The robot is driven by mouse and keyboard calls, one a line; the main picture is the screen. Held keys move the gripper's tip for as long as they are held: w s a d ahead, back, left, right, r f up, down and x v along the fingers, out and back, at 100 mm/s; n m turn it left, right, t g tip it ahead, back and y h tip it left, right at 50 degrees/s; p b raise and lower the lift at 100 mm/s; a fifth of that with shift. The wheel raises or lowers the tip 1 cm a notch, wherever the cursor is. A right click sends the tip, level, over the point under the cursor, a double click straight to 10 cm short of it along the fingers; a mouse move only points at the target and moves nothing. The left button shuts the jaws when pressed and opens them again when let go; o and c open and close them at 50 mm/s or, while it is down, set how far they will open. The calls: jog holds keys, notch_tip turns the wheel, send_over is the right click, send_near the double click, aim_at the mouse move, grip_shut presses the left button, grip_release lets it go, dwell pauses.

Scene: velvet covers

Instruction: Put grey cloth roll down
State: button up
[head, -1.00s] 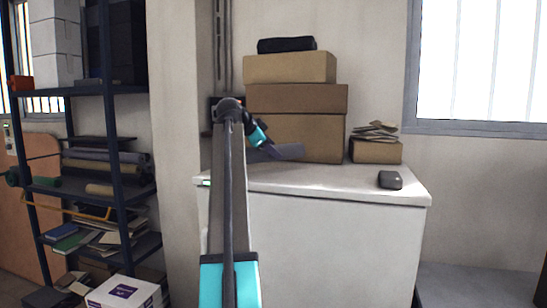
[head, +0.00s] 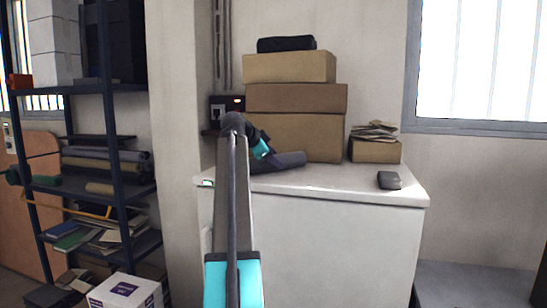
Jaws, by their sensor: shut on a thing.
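The grey cloth roll (head: 287,161) is at the back left of the white cabinet top (head: 330,181), in front of the stacked brown boxes. It lies nearly level, its right end pointing right and slightly up. It looks to be at the cabinet surface, but I cannot tell whether it fully rests there. My gripper (head: 263,154) is shut on the roll near its left part. The fingertips are small and partly hidden, and my arm covers the roll's left end.
Brown boxes (head: 296,98) are stacked behind the roll, with a black case (head: 286,44) on top. A small box (head: 375,151) bears folded cloths (head: 374,131). A dark device (head: 389,180) lies near the right edge. The cabinet's front middle is clear. A shelf rack (head: 113,150) stands left.

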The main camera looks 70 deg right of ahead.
jog(key=o, duration=1.3)
jog(key=shift+a, duration=0.1)
jog(key=b+v, duration=0.2)
jog(key=v, duration=1)
jog(key=shift+b, duration=0.35)
jog(key=shift+w, duration=0.1)
